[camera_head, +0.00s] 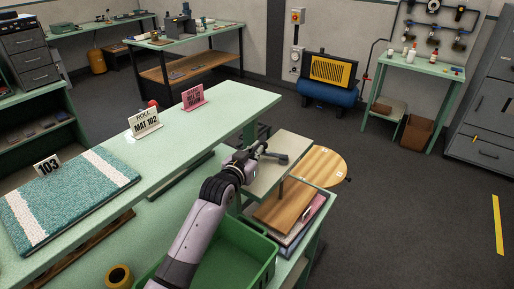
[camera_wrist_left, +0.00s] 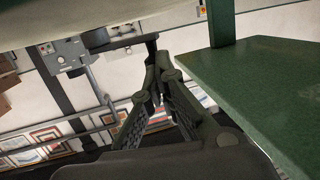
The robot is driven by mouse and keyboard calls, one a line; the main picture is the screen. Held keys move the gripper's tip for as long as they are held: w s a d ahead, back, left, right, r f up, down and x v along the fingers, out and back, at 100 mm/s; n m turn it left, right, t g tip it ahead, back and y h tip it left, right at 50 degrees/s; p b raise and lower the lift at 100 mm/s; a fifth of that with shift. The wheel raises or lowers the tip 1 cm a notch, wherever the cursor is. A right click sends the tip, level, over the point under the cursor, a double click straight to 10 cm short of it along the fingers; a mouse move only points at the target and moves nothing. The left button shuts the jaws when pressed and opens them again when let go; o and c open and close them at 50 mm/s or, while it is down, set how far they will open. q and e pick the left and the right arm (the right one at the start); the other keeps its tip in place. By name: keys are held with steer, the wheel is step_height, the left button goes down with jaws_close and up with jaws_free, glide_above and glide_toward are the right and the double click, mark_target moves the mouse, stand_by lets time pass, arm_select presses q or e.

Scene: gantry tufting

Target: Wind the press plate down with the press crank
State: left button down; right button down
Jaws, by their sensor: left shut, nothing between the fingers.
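The press stands at the front edge of the green bench, with a pale top plate (camera_head: 283,172). A dark crank (camera_head: 274,155) lies across that top. Below it a wooden press plate (camera_head: 284,206) sits over a stack of flat pieces (camera_head: 296,238), with a thin dark post between top and plate. My left gripper (camera_head: 253,155) is at the crank's left end, partly hidden by its own wrist. In the left wrist view its fingers (camera_wrist_left: 158,62) are shut and empty, close beside a dark bar (camera_wrist_left: 125,43) that looks like the crank. Contact is unclear. My right gripper is out of view.
A green crate (camera_head: 235,255) stands beside the press, under my left arm. A round wooden disc (camera_head: 325,166) lies just behind the press. The floor to the right is clear.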

arm_select(q)
steer(key=shift+w+d+f, duration=0.1)
steer(key=shift+w, duration=0.15)
steer(key=shift+s, duration=0.1)
steer(key=shift+w+m+h+b, duration=0.4)
steer(key=shift+h+b, duration=0.1)
steer(key=shift+b, duration=0.7)
steer(key=shift+w+f+m+g+h+b, duration=0.1)
steer(key=shift+w+m+g+h+b, duration=0.15)
steer(key=shift+g+h+b, duration=0.2)
steer(key=shift+s, duration=0.1)
